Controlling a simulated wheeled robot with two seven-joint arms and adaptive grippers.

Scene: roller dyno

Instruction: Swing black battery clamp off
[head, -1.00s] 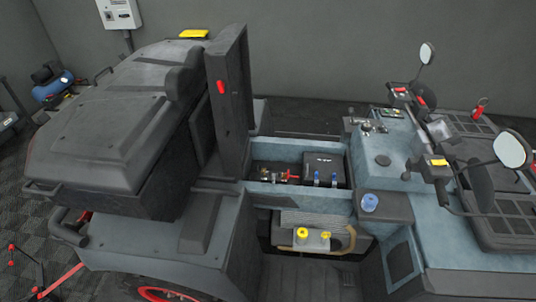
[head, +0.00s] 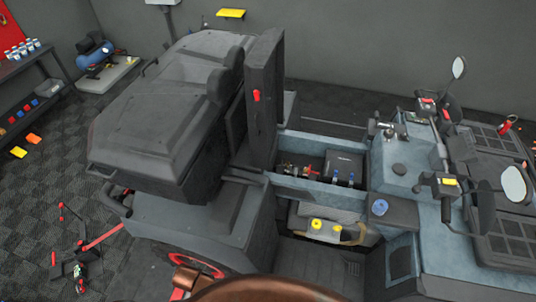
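The vehicle's open bay (head: 318,187) shows right of the raised seat panel. A dark battery (head: 345,161) sits in its right part. Two small blue parts (head: 336,175) stand at the battery's front edge. A red part (head: 312,171) and some brass-coloured fittings lie to the battery's left. These parts are small, and I cannot tell which is the black battery clamp or whether it is on its post. Neither of my grippers is in view.
The upright seat panel (head: 266,100) borders the bay on the left. Mirrors (head: 513,183) and handlebar controls stand to the right. Two yellow caps (head: 316,224) sit below the bay. A shelf (head: 30,90) and a red jack-like stand (head: 75,245) are at left.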

